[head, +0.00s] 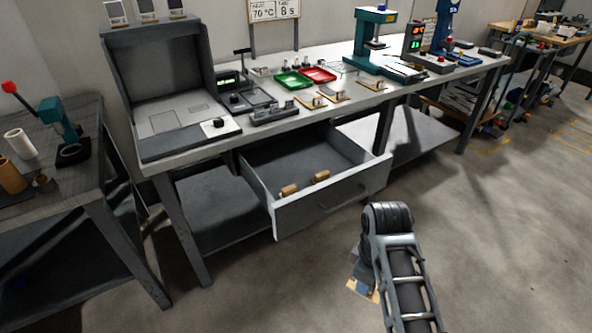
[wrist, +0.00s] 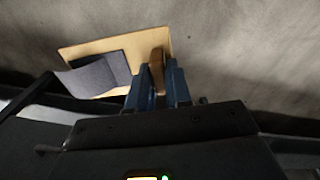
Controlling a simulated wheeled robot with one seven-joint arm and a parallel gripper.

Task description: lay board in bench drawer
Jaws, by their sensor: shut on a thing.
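The tan board (wrist: 112,43) shows in the wrist view, with a brown wooden grip (wrist: 157,68) on it and a dark grey sheet (wrist: 100,72) across part of its face. My gripper (wrist: 160,84) has its blue fingers shut on the wooden grip. In the head view a small part of the board (head: 360,289) shows low over the floor, mostly hidden behind my arm. The bench drawer (head: 335,196) is pulled open under the bench, up and left of my gripper. Two small brown wooden pieces (head: 289,190) lie inside near its front; its floor behind them looks clear.
The bench top holds a grey hooded box (head: 155,80), a green tray (head: 292,80), a red tray (head: 318,75), several small wooden-based items and a teal press (head: 373,45). A dark side table (head: 45,150) stands at left. The floor right of the drawer is free.

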